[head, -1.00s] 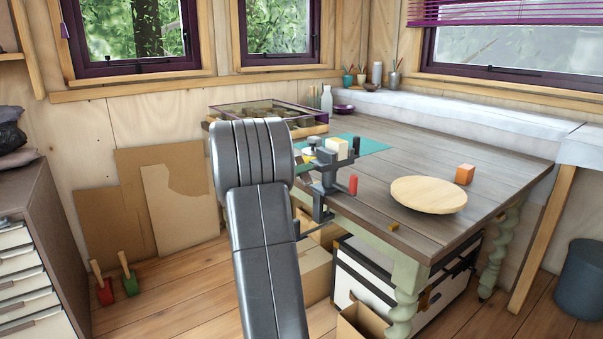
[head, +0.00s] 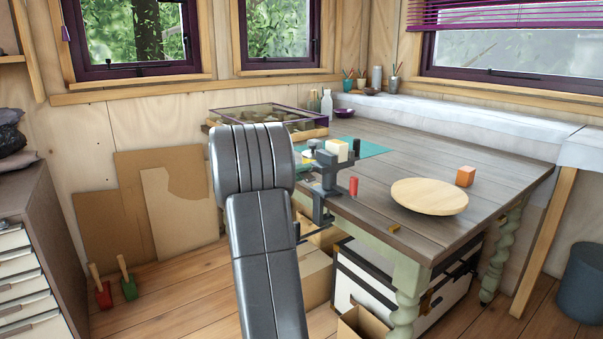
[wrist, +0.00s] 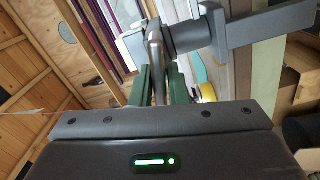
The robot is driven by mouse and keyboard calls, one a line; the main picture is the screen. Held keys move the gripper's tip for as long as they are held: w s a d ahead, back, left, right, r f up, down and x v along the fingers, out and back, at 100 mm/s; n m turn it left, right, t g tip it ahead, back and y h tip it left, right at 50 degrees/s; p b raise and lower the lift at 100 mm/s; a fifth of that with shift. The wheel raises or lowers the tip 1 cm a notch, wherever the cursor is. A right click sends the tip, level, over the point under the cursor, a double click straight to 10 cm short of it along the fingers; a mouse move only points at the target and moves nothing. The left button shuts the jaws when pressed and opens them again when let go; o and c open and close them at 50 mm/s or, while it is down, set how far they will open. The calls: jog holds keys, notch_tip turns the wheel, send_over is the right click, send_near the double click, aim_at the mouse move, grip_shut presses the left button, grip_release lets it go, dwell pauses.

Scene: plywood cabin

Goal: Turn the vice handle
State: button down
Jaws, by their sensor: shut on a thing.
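The grey vice (head: 328,180) is clamped to the near left edge of the workbench (head: 400,165). Its body also shows at the top of the wrist view (wrist: 240,30). The vice handle (wrist: 157,65), a grey bar, runs down from the vice between the two green fingers of my gripper (wrist: 160,72). The fingers are shut on the bar. In the head view my arm hides the gripper and most of the handle.
A cream block (head: 337,150), a black cylinder (head: 357,147) and a red cylinder (head: 353,187) are close to the vice. Boxes (head: 315,275) stand beneath the bench.

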dwell(0.4)
jog(key=c, duration=1.5)
grip_release()
jog(key=p+v, duration=0.1)
jog(key=v, duration=1.3)
jog(key=shift+p, duration=0.4)
jog(key=shift+w+d, duration=0.15)
jog(key=b+x, duration=0.1)
jog(key=x, duration=1.2)
jog(key=shift+w+d+b, duration=0.2)
jog(key=shift+d+b, duration=0.1)
jog(key=shift+b, duration=0.1)
jog(key=shift+a, duration=0.1)
